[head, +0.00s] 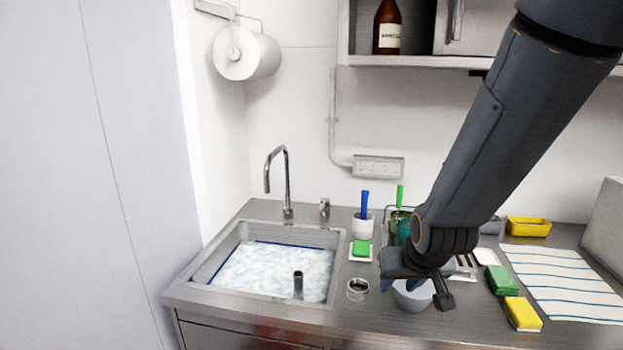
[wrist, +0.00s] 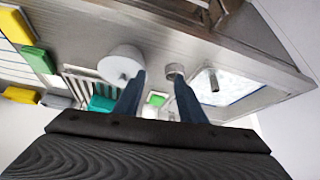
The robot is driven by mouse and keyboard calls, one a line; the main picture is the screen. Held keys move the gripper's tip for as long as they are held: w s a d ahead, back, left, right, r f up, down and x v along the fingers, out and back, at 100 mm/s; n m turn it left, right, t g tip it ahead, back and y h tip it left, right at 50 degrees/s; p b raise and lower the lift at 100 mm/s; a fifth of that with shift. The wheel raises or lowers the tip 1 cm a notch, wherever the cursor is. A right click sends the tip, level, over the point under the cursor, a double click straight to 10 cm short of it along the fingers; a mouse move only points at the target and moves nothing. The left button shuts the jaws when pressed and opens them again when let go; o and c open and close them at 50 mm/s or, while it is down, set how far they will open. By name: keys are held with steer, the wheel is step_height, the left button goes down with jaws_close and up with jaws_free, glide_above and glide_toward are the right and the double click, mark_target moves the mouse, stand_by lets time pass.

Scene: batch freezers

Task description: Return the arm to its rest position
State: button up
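My gripper (head: 414,288) hangs at the end of my dark arm over the counter, right of the sink. It also shows in the wrist view (wrist: 160,76), where its two blue fingers stand apart with nothing between them. In the head view a white bowl (head: 413,299) is partly hidden behind my gripper. The bowl also shows in the wrist view (wrist: 121,63), just beside one finger. I cannot tell whether the fingers touch it.
The sink (head: 262,273) holds foamy water with a dark upright tube (head: 298,284) in it. A small metal ring (head: 357,289), a green sponge on a dish (head: 361,249), green (head: 502,280) and yellow (head: 522,313) sponges, and a striped towel (head: 565,282) lie nearby. A shelf hangs above.

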steer(key=s+g, duration=0.4)
steer(key=s, duration=0.6)
step_height(320, 180, down, 12)
steer(key=g+b, duration=0.1)
steer(key=b, duration=0.9)
steer(key=shift+s+d, duration=0.25)
